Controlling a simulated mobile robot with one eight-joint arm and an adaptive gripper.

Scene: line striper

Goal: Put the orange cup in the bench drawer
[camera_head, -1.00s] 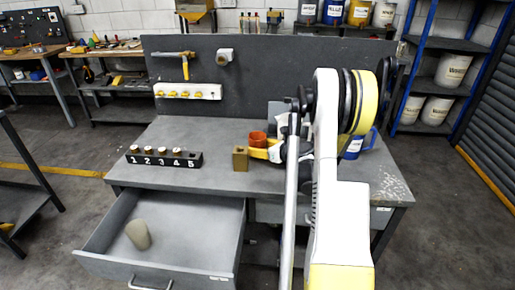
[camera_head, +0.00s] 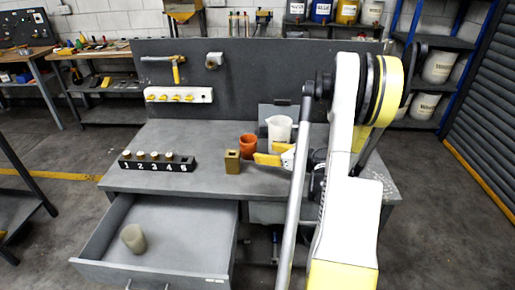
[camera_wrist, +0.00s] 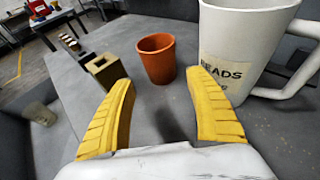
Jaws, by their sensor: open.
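The orange cup (camera_head: 248,146) stands upright on the bench top, between a brass block and a white pitcher. In the wrist view the orange cup (camera_wrist: 157,58) is ahead of my yellow fingers, a little beyond their tips. My gripper (camera_head: 267,154) is open and empty, low over the bench in front of the cup; it also shows in the wrist view (camera_wrist: 163,85). The bench drawer (camera_head: 180,219) is pulled open at the lower left. A grey-beige cylinder (camera_head: 134,238) stands inside it, near its left side.
The brass block (camera_head: 232,162) stands close left of the cup. The white pitcher (camera_wrist: 245,45), labelled BEADS, is close on the right. A black numbered rack (camera_head: 157,162) sits on the left of the bench top. Most of the drawer floor is clear.

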